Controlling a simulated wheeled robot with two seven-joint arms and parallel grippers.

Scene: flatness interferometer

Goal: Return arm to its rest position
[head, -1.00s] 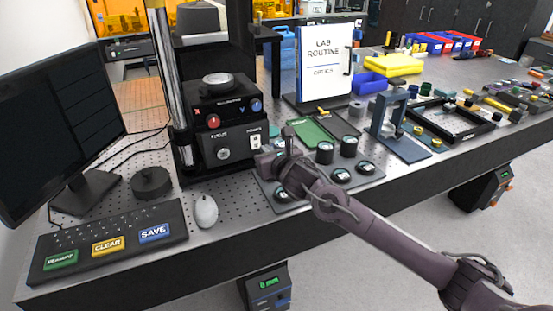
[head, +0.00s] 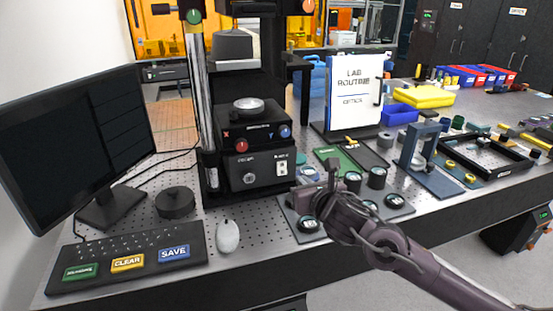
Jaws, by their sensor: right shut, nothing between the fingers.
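My right arm comes in from the lower right, and its gripper (head: 306,186) is shut and empty. In the picture it lies just right of the black interferometer unit (head: 255,150), below its power switch, and over the back left of a grey mat with several round optics (head: 309,225). I cannot tell whether it touches anything. My wrist hides part of the mat. My left gripper is not in view.
A mouse (head: 228,236), a keyboard (head: 130,259) and a monitor (head: 80,140) stand at left. A "Lab Routine" board (head: 353,90), a blue stand (head: 428,160) and a black tray (head: 484,151) are farther right. Floor shows beyond the bench's front edge.

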